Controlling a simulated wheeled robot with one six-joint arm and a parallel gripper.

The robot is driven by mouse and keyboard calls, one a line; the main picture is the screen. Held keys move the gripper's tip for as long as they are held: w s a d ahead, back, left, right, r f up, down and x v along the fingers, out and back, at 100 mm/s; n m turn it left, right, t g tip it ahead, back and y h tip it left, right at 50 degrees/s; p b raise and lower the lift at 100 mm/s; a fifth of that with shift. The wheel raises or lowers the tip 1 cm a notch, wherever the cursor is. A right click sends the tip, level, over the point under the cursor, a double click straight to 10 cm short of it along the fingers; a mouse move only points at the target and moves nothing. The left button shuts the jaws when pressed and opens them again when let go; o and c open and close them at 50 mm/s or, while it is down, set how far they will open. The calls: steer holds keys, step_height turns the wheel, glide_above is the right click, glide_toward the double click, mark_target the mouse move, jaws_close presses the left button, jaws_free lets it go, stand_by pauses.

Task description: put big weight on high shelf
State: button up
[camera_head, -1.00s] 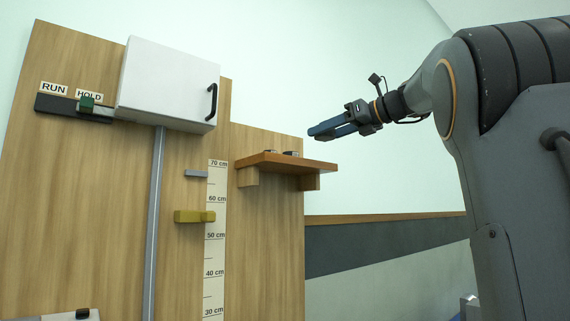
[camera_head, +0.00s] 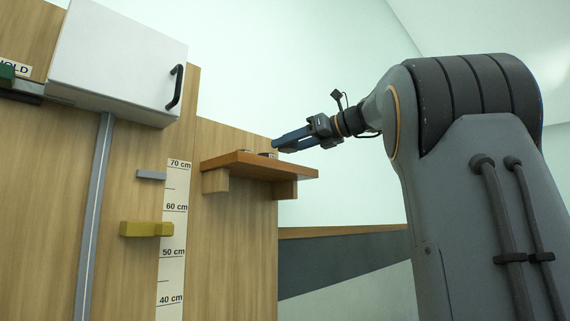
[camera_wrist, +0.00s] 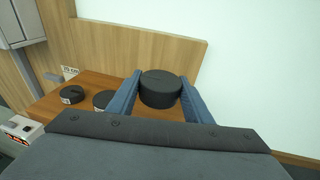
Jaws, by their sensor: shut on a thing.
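The big weight (camera_wrist: 160,88), a thick black disc, sits between the two blue fingers of my gripper (camera_wrist: 161,80) in the wrist view. The fingers are shut on its sides. The high shelf (camera_wrist: 84,84) is a brown wooden board below and to the left of the weight. It also shows in the head view (camera_head: 262,166), with my gripper (camera_head: 275,144) just above its back right part. The big weight cannot be made out in the head view. I cannot tell whether its underside touches the shelf.
Two smaller black weights stand on the shelf, one at the left (camera_wrist: 72,94) and one nearer the gripper (camera_wrist: 102,99). A white cabinet (camera_head: 118,60) hangs at the left. A yellow block (camera_head: 146,229) sticks out beside the height scale (camera_head: 172,240).

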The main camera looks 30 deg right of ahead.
steer(key=shift+f+p, duration=0.4)
steer(key=shift+f, duration=2.1)
steer(key=o, duration=1.2)
steer(key=shift+f, duration=0.15)
steer(key=shift+s+d, duration=0.1)
steer(key=shift+s, duration=0.05)
steer(key=b+v, duration=0.4)
steer(key=v, duration=0.7)
steer(key=shift+s+d, duration=0.1)
steer(key=shift+s, duration=0.25)
